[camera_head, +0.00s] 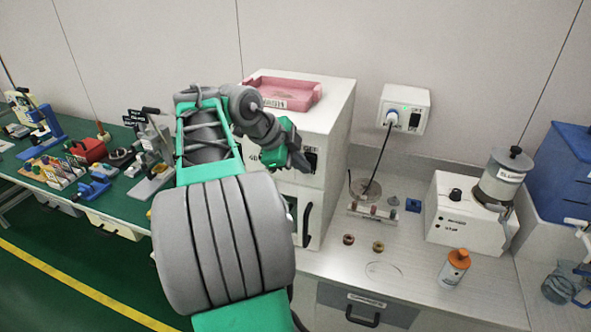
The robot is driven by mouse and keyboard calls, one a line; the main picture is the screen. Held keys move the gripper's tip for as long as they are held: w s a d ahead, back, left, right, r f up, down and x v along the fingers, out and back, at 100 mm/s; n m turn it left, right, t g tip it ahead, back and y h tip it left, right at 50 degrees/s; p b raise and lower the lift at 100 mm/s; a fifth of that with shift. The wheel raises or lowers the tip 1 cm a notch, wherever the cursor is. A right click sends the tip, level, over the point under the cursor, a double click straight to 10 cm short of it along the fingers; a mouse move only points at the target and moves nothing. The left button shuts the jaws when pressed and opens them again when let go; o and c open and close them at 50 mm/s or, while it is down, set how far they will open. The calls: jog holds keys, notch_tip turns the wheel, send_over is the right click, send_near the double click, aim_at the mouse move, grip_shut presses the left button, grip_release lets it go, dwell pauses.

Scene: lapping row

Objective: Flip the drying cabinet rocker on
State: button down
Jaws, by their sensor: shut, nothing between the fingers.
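The white drying cabinet (335,125) stands on the bench in the middle of the head view, with a pink tray (290,88) on top. A dark rocker panel (312,158) shows on the upper part of its front, partly hidden behind my gripper. My gripper (303,165) is shut and empty, its fingertips at or just in front of the left side of that panel. I cannot tell whether they touch it. The rocker's position is too small and covered to read. The cabinet's lower front has a dark vertical handle (307,224).
A white wall socket box (404,108) with a plug and black cord is right of the cabinet. A white slurry unit (462,215), an orange-capped bottle (454,267) and a blue drawer box (565,165) stand further right. Tools crowd the green bench (125,205) at left.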

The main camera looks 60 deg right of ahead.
jog(key=shift+s+r+p, duration=0.1)
jog(key=shift+r+p, duration=0.55)
jog(key=shift+r, duration=0.3)
jog(key=s+a+f+p+v, duration=0.1)
jog(key=a+p+v, duration=0.1)
jog(key=v, duration=1)
jog(key=shift+a+p, duration=0.25)
jog(key=shift+p, duration=0.65)
